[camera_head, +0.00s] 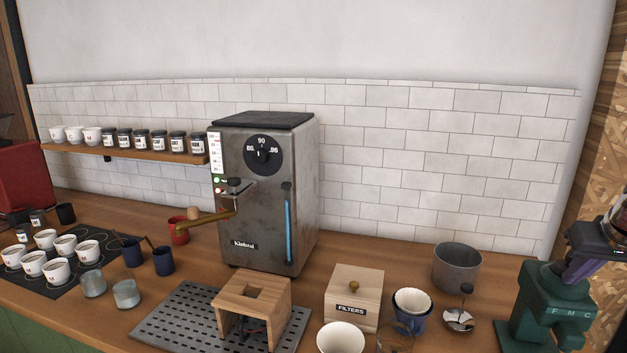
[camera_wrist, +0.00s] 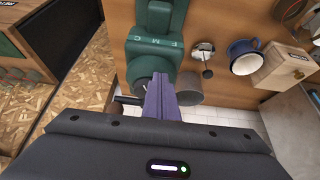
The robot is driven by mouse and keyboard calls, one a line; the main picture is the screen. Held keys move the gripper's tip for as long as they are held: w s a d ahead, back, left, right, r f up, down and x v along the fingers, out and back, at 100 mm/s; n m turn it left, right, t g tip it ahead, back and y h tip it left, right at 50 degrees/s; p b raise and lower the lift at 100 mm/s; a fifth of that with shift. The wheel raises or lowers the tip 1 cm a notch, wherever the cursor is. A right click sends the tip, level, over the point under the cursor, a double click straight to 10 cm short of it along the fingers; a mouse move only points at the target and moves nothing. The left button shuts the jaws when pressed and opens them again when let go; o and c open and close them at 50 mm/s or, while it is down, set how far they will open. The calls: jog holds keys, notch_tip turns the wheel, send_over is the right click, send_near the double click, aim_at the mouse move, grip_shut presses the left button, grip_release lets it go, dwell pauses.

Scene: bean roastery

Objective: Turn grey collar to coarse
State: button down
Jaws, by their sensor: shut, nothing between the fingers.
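The green grinder (camera_head: 552,310) stands at the right end of the counter, with the letters F, M and C on its front. It also shows in the wrist view (camera_wrist: 157,48), with the letters upside down. A dark grey round part (camera_wrist: 141,86), seemingly the collar, is partly hidden behind my fingers; its setting cannot be read. My gripper (camera_wrist: 158,78) is shut and empty, its purple fingers together beside that round part. In the head view, my gripper (camera_head: 577,270) is above the grinder's body at the right edge. Whether it touches the collar cannot be told.
A grey bin (camera_head: 457,268), a spoon-like metal tool (camera_head: 459,319), a blue cup (camera_head: 411,305) and a wooden FILTERS box (camera_head: 353,298) stand left of the grinder. The espresso machine (camera_head: 262,215) is farther left. Counter between machine and bin is mostly clear.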

jog(key=shift+s+d, duration=0.35)
jog(key=shift+d, duration=0.4)
jog(key=shift+d, duration=0.65)
dwell(0.6)
jog(key=shift+s, duration=0.15)
jog(key=shift+s, duration=0.3)
dwell(0.3)
notch_tip(320, 180, up, 6)
dwell(0.7)
